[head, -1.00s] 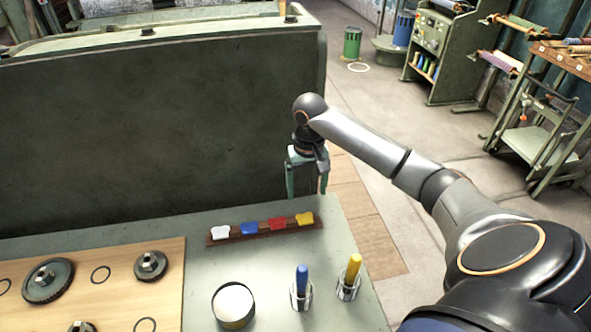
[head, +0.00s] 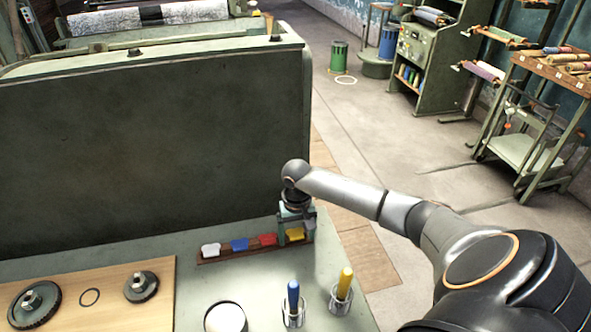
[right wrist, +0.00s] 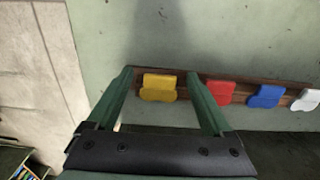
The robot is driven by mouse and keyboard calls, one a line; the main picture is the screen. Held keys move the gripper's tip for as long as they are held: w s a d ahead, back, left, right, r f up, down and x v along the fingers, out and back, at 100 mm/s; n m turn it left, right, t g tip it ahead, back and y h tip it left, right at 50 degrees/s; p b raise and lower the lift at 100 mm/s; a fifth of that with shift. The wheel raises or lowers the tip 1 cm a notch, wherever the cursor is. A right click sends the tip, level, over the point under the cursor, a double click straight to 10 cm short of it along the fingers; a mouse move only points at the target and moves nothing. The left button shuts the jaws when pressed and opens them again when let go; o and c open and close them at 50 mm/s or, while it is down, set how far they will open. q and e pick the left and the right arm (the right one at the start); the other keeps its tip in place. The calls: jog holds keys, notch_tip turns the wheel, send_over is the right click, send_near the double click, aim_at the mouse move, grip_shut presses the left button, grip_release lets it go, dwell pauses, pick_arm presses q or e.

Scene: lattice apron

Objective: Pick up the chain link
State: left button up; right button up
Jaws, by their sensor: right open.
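Small white (head: 210,250), blue (head: 239,244), red (head: 267,239) and yellow (head: 295,234) pieces stand in a row on a brown wooden rack (head: 225,257) at the table's back right. No label tells which is the chain link. My right gripper (head: 297,239) is open at the rack's right end, pointing down at the yellow piece. In the right wrist view the yellow piece (right wrist: 158,88) shows between the two green fingers (right wrist: 159,76), with a gap on both sides. The red piece (right wrist: 219,92) is just beyond the right finger. My left gripper is not in view.
A blue-handled tool (head: 293,298) and a yellow-handled tool (head: 344,284) stand in holders in front of the rack, beside a round tin (head: 226,318). A wooden board (head: 120,300) with gears lies left. A tall green machine panel (head: 150,150) rises behind.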

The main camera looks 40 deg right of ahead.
grip_shut()
dwell(0.6)
